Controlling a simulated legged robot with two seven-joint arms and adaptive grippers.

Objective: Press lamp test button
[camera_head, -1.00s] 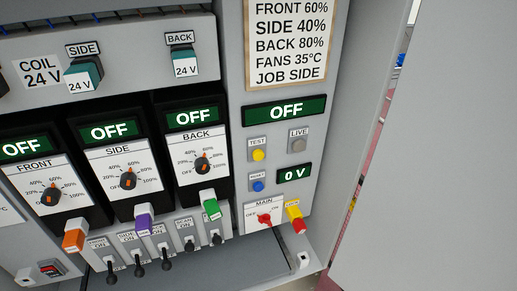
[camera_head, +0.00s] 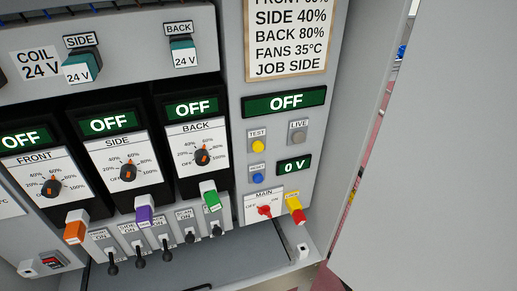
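The yellow lamp test button (camera_head: 258,147) sits under a "TEST" label on the right part of the grey panel. A grey "LIVE" lamp (camera_head: 298,138) is to its right and looks unlit. A blue "RESET" button (camera_head: 257,178) is below it. A green display (camera_head: 285,102) above reads "OFF", and a small display (camera_head: 294,165) reads "0 V". Neither of my grippers shows in the view.
Below the button are the red "MAIN" knob (camera_head: 264,211) and a red and yellow handle (camera_head: 296,210). FRONT, SIDE and BACK dials (camera_head: 202,157) fill the left, with several black toggles underneath. A grey door (camera_head: 430,170) stands at the right.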

